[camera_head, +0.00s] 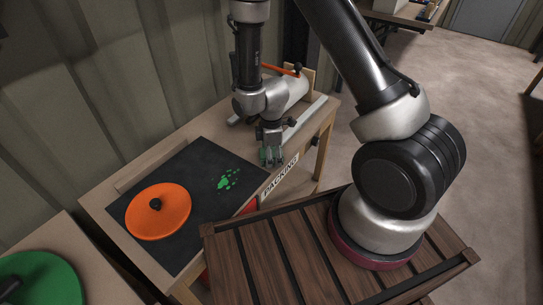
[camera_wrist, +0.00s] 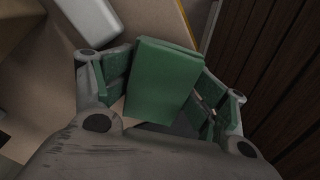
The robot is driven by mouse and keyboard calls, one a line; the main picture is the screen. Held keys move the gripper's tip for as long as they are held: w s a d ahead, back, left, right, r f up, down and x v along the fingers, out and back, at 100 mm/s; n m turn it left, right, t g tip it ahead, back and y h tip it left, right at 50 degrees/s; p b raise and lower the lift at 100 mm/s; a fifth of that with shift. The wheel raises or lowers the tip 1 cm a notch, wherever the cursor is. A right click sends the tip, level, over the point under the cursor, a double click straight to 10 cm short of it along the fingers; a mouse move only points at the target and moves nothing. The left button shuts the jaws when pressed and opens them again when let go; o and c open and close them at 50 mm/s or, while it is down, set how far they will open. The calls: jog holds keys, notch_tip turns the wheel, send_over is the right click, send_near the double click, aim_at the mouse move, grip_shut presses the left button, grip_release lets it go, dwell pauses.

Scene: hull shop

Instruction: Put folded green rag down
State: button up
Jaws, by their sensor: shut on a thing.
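The folded green rag (camera_wrist: 162,82) fills the space between my fingers in the wrist view, a flat dark-green block. My gripper (camera_head: 271,158) is shut on it and points down by the front right edge of the packing table (camera_head: 112,195). In the head view only a little green shows at the fingertips, and the fingers hide most of the rag. I cannot tell how far above the table it is. A black mat (camera_head: 187,165) lies on the table, with bright green spots (camera_head: 229,179) left of my gripper.
An orange disc (camera_head: 172,222) with a black knob lies on the mat. A white roll (camera_head: 292,92) and an orange-handled bar (camera_head: 282,70) are at the table's far end. A green disc (camera_head: 42,280) is at lower left. A slatted wooden deck (camera_head: 258,262) is in front.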

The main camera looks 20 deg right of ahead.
jog(key=s+d+r+m+t, duration=0.1)
jog(key=d+r+m, duration=0.1)
jog(key=r, duration=1)
jog(key=d+r+m, duration=0.2)
jog(key=r, duration=0.9)
jog(key=s+d+r+m+t, duration=0.1)
jog(key=s+d+r+m, duration=0.4)
jog(key=s+r, duration=0.3)
jog(key=s+d+r+m+t, duration=0.2)
jog(key=s+d+r+m, duration=0.4)
jog(key=s+r, duration=0.3)
jog(key=shift+s+r+m, duration=0.15)
jog(key=shift+s+m, duration=0.4)
jog(key=shift+m, duration=0.05)
jog(key=shift+o, duration=0.2)
